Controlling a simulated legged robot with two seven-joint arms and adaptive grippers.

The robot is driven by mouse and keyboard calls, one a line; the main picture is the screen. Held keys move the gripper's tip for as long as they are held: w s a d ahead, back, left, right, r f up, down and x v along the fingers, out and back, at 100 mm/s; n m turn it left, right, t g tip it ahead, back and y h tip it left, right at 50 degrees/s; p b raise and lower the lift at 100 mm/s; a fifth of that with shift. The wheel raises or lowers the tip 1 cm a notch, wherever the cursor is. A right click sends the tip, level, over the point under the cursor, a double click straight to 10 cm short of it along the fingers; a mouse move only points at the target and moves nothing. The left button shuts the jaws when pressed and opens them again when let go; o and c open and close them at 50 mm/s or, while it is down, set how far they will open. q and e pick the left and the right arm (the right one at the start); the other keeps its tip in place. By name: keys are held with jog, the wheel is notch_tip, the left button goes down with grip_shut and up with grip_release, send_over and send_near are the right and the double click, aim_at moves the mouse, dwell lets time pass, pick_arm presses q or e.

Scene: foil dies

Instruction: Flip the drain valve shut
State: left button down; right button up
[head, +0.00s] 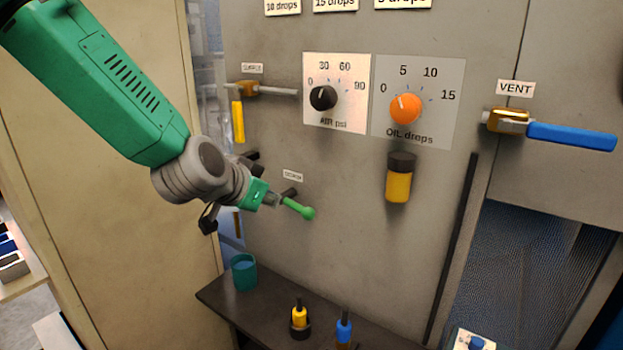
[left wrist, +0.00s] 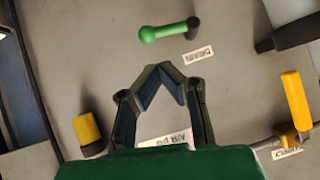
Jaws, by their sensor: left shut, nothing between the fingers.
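The drain valve (head: 300,208) is a green lever with a round knob on the grey panel, beside a small label (head: 292,176). In the head view its knob end points right and slightly down. In the left wrist view the lever (left wrist: 165,32) lies across the top, its dark pivot at the right. My left gripper (head: 271,199) shows just left of the lever in the head view, partly turned away. In the left wrist view its fingertips (left wrist: 160,70) meet, shut and empty, and show apart from the lever. My right gripper is out of view.
A yellow supply handle (head: 238,121) hangs above left. Black (head: 323,97) and orange (head: 405,108) knobs sit above right, over a yellow bowl (head: 398,184). A blue vent handle (head: 570,136) sticks out right. The dark shelf (head: 262,308) below holds a teal cup (head: 243,272).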

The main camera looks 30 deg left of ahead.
pick_arm(q)
jog(key=r, duration=0.3)
jog(key=shift+w+d+r+t, duration=0.15)
jog(key=shift+w+r+t, duration=0.15)
jog(key=shift+w, duration=0.1)
jog(key=shift+f, duration=0.1)
jog(key=s+f+p+x, duration=0.1)
jog(key=f+x, duration=0.1)
jog(key=x, duration=1.1)
jog(key=shift+s+a+f, duration=0.15)
jog(key=shift+s+a, duration=0.1)
jog(key=shift+s, duration=0.1)
